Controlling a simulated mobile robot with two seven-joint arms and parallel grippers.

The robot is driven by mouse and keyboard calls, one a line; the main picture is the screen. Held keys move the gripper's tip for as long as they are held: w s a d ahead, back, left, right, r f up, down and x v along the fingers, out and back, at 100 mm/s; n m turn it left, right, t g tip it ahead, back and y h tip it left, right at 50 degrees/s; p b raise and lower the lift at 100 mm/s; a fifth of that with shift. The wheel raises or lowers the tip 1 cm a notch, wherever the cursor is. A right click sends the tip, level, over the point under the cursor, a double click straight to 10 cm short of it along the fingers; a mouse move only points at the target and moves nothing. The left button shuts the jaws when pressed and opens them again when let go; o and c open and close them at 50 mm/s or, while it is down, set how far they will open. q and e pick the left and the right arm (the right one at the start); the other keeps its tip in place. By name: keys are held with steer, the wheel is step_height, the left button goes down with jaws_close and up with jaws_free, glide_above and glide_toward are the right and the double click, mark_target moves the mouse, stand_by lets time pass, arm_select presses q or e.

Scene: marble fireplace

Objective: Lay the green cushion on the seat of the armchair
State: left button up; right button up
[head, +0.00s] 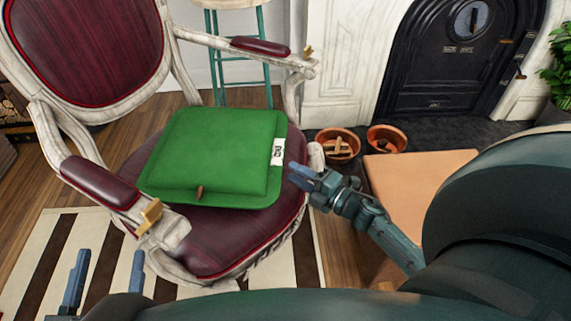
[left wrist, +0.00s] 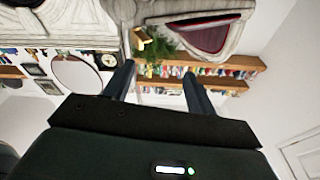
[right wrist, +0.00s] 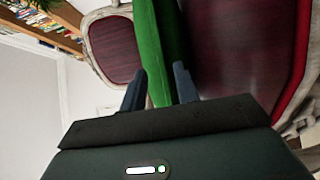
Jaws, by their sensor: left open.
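The green cushion (head: 215,152) lies flat on the dark red seat (head: 222,240) of the armchair (head: 150,262), with a white label on its right edge. My right gripper (head: 290,171) is beside that edge, its fingertips just off the cushion or barely touching it. In the right wrist view the cushion's edge (right wrist: 160,45) shows between and beyond the parted fingers; contact is unclear. My left gripper (head: 108,272) is open and empty at the lower left, in front of the near armrest. It also shows open in the left wrist view (left wrist: 160,70).
The armrests (head: 262,46) flank the seat. A wooden surface (head: 420,195) lies right of the chair beside my right arm. Terracotta pots (head: 387,140) stand near the fireplace (head: 450,55). A stool (head: 240,75) stands behind. A striped rug (head: 50,250) lies below.

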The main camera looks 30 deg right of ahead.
steer(key=v, duration=0.7)
steer(key=shift+p, duration=0.4)
steer(key=shift+a, duration=0.1)
